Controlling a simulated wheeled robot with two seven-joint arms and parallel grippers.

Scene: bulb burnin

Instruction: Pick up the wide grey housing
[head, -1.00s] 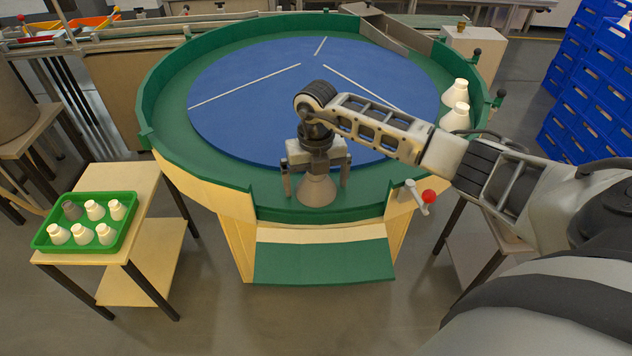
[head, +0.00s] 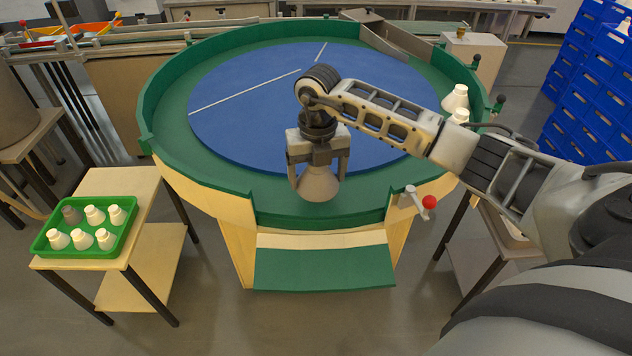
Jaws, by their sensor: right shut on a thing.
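The wide grey housing (head: 318,188) is a cone-shaped grey-brown piece at the front of the round table, on or just above its green rim. My right gripper (head: 319,174) comes down on it from above and is shut on its upper part, one finger on each side. The top of the housing is hidden by the gripper. I cannot tell whether its base touches the rim. My left gripper does not show.
The round table has a blue disc (head: 240,130) and a raised green wall. White housings (head: 455,98) stand at its right edge. A red-knobbed lever (head: 428,202) is at the front right. A green tray (head: 90,248) with several bulb-shaped pieces lies on the left side table.

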